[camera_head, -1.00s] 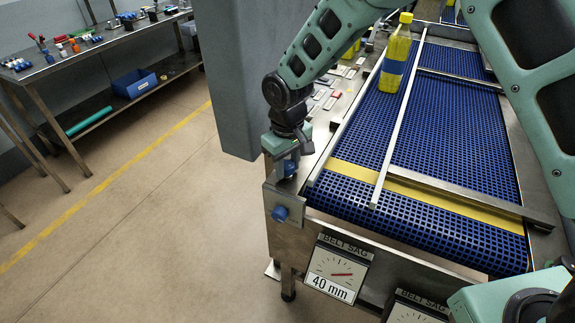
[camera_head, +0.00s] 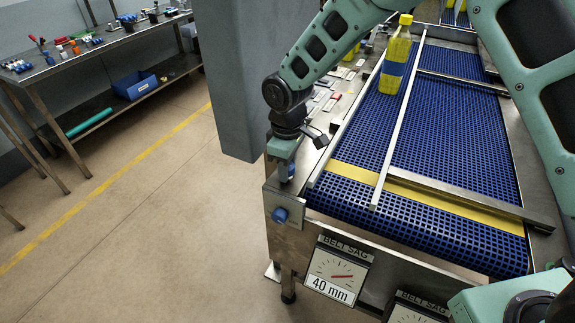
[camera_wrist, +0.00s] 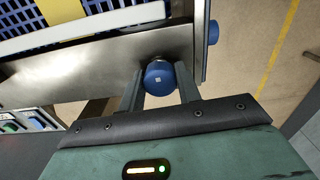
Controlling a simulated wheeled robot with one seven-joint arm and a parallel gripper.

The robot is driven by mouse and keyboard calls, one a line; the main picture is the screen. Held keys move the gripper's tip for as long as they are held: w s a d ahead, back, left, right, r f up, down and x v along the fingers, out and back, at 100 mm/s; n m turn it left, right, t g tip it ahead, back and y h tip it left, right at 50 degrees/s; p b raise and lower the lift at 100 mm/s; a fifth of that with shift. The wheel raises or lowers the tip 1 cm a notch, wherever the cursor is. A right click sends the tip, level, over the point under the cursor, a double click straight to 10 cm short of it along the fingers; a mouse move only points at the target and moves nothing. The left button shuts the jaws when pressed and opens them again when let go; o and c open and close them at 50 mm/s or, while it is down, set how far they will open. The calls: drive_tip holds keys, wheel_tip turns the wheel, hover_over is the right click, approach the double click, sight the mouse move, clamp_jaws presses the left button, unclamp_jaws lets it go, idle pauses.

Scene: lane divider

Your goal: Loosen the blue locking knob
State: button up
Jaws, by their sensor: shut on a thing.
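In the wrist view, a blue knob (camera_wrist: 160,78) with a small pale square mark sits between the two fingers of my gripper (camera_wrist: 159,73). The fingers are shut on its sides. The knob is on a short metal shaft at the conveyor's steel side. In the head view my gripper (camera_head: 286,172) points down at the conveyor's near left corner, and only a little blue shows at its fingertips. A second blue knob (camera_head: 280,214) stands out from the end plate just below, clear of the gripper; it also shows in the wrist view (camera_wrist: 213,32).
The blue mesh belt (camera_head: 450,150) carries a yellow bottle (camera_head: 396,55) beside a metal lane rail (camera_head: 400,120). A gauge (camera_head: 338,273) marked belt sag reads 40 mm. A grey post (camera_head: 240,80) stands close left of my arm. The floor at left is open.

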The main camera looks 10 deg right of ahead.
drive_tip(key=shift+s+f, duration=0.1)
drive_tip(key=o, duration=1)
drive_tip(key=shift+c, duration=0.2)
wheel_tip(320, 180, up, 18)
drive_tip(key=b, duration=0.3)
drive_tip(key=shift+f, duration=0.25)
drive_tip(key=s+d+f+m, duration=0.1)
drive_tip(key=s+d, duration=0.1)
drive_tip(key=s, duration=0.7)
drive_tip(key=s+d+f+m, duration=0.1)
drive_tip(key=s+d+f, duration=0.1)
drive_tip(key=s, duration=0.8)
drive_tip(key=s+d+f+m, duration=0.1)
drive_tip(key=s+d+m, duration=0.1)
drive_tip(key=s, duration=0.7)
drive_tip(key=shift+s+d+f+y, duration=0.15)
drive_tip(key=shift+d+f+y, duration=0.2)
drive_tip(key=shift+d, duration=0.5)
